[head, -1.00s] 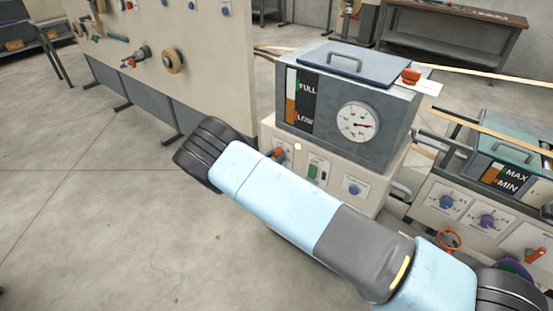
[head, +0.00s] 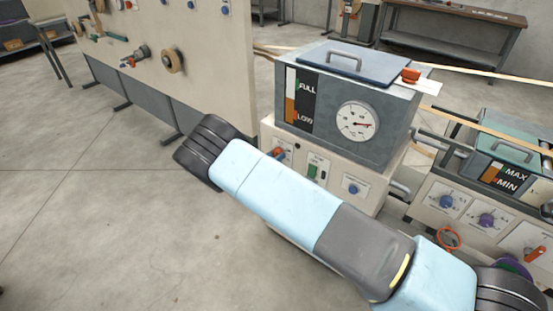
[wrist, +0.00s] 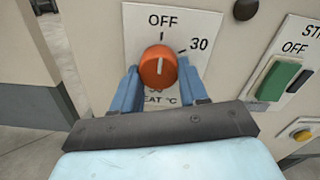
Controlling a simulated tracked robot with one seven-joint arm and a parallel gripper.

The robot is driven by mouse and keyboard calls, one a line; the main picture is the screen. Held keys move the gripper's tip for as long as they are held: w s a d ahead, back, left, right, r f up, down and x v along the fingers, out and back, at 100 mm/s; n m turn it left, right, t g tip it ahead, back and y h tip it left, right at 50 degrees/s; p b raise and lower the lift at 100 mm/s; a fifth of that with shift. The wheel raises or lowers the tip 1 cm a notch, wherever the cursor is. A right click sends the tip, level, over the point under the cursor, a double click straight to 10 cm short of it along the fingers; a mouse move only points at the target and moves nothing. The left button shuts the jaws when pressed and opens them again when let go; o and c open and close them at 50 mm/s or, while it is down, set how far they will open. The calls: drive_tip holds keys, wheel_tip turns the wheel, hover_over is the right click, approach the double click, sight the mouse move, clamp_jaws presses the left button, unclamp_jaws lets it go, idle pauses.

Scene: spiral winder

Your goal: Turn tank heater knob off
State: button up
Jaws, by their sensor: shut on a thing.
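The tank heater knob (wrist: 158,66) is round and orange, on a white label plate (wrist: 190,20) with OFF at the top and 30 at the upper right. Its white pointer line points up, toward the OFF mark. My gripper (wrist: 160,78) has its two blue fingers on either side of the knob, shut on it. The lower part of the label is partly hidden by the knob and gripper. In the head view the knob (head: 279,153) shows as a small orange spot on the cabinet front, just beyond my arm.
The grey tank (head: 330,140) with a FULL/LOW gauge and a round dial (head: 358,122) stands above the knob. A green switch (wrist: 277,79) sits right of the knob. A second station (head: 440,195) with several knobs is at the right. Open floor lies left.

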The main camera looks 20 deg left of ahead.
drive_tip(key=o, duration=0.6)
drive_tip(key=shift+d+f, duration=0.15)
drive_tip(key=shift+d, duration=0.05)
drive_tip(key=o, duration=0.5)
drive_tip(key=shift+a, duration=0.1)
drive_tip(key=shift+c, duration=0.2)
drive_tip(key=v, duration=1.4)
drive_tip(key=shift+w, duration=0.15)
